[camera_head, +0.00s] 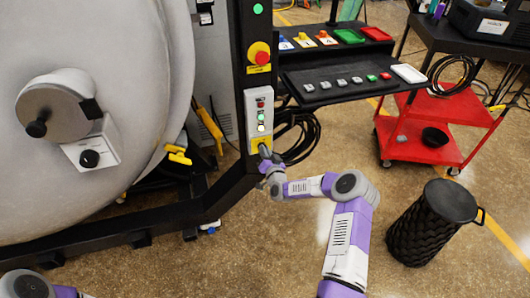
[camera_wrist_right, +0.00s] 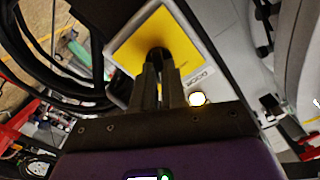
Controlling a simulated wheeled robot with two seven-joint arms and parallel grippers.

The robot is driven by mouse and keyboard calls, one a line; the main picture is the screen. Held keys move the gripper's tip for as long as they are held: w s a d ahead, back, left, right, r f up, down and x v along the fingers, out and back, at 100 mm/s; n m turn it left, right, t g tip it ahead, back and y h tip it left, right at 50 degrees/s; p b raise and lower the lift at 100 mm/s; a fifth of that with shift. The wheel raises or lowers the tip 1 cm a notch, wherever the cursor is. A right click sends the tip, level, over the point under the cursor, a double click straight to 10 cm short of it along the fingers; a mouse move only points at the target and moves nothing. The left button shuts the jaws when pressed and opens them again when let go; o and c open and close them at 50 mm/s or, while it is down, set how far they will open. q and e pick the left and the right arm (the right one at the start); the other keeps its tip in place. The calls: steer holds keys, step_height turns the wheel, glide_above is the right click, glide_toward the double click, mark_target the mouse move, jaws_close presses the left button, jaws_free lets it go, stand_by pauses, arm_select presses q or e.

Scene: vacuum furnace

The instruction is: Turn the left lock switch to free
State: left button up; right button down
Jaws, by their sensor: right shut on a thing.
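A black lock switch (camera_wrist_right: 158,52) sits on a yellow plate (camera_wrist_right: 183,40) in the right wrist view. In the head view the yellow plate (camera_head: 254,143) is at the bottom of a narrow grey control panel (camera_head: 252,101) on a black post. My right gripper (camera_head: 265,156) reaches up to this plate. In the right wrist view its fingers (camera_wrist_right: 158,72) are shut on the switch and partly cover it. I cannot read the switch's position. Only part of my left arm shows at the bottom left of the head view; its gripper is out of view.
A large round furnace door (camera_head: 110,180) with black knobs fills the left. A red emergency button (camera_head: 259,55) is above the panel. Black cables (camera_head: 300,138) hang just right of the post. A red cart (camera_head: 425,135) and a black bin (camera_head: 425,230) stand right.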

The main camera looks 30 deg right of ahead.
steer(key=c, duration=1.2)
jaws_free()
steer(key=p+v, duration=0.2)
steer(key=v, duration=0.5)
steer(key=shift+s+a, duration=0.1)
steer(key=shift+s, duration=0.2)
